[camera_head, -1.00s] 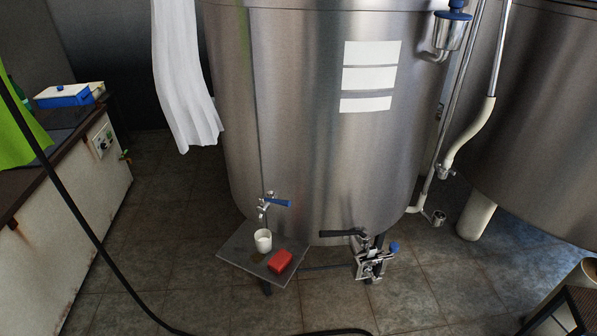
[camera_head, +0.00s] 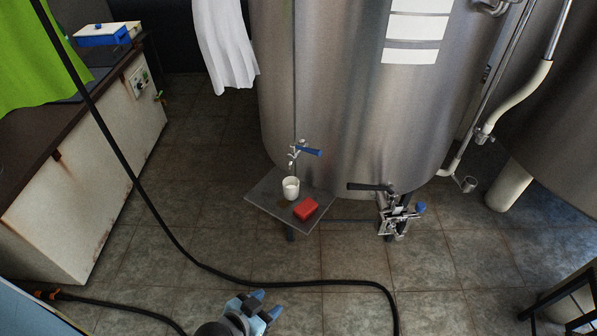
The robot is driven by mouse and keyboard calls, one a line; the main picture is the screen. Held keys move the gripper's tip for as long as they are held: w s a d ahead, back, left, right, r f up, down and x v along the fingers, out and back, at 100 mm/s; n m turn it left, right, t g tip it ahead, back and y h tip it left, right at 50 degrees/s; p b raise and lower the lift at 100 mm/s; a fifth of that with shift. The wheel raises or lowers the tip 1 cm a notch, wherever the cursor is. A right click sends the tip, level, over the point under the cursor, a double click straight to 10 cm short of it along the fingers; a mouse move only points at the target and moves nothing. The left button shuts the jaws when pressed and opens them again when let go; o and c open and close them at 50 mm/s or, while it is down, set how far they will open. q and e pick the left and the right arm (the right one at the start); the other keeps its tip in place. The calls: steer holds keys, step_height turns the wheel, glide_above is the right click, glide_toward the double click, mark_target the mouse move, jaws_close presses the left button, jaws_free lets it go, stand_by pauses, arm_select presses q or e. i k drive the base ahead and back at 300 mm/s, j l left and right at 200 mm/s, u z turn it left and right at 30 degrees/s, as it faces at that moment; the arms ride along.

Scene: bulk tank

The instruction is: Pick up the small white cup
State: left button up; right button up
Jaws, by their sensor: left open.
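The small white cup (camera_head: 291,188) stands upright on a grey shelf plate (camera_head: 266,187) at the front of the steel tank, below a small tap with a blue handle (camera_head: 309,151). A red block (camera_head: 305,208) lies on the same plate, just right of and nearer than the cup. My left gripper (camera_head: 262,306) is at the bottom of the head view, open, with blue fingertips. It is well apart from the cup, on the near side of it. My right gripper is not in view.
A black hose (camera_head: 270,283) crosses the tiled floor between my gripper and the plate. A valve with a black lever (camera_head: 392,212) is right of the plate. The large tank (camera_head: 345,110) stands behind. A rusty white cabinet (camera_head: 85,185) is at the left.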

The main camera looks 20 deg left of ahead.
mark_target(290, 184)
steer(key=i+j+z, duration=0.1)
steer(key=j, duration=0.45)
steer(key=i+j, duration=0.25)
steer(key=j, duration=0.25)
steer(key=i+j+z, duration=0.15)
steer(key=j, duration=0.4)
steer(key=i+j+z, duration=0.1)
steer(key=j, duration=0.45)
steer(key=i+j+z, duration=0.1)
steer(key=j, duration=0.45)
steer(key=i+j, duration=0.15)
steer(key=j, duration=0.45)
steer(key=z, duration=0.05)
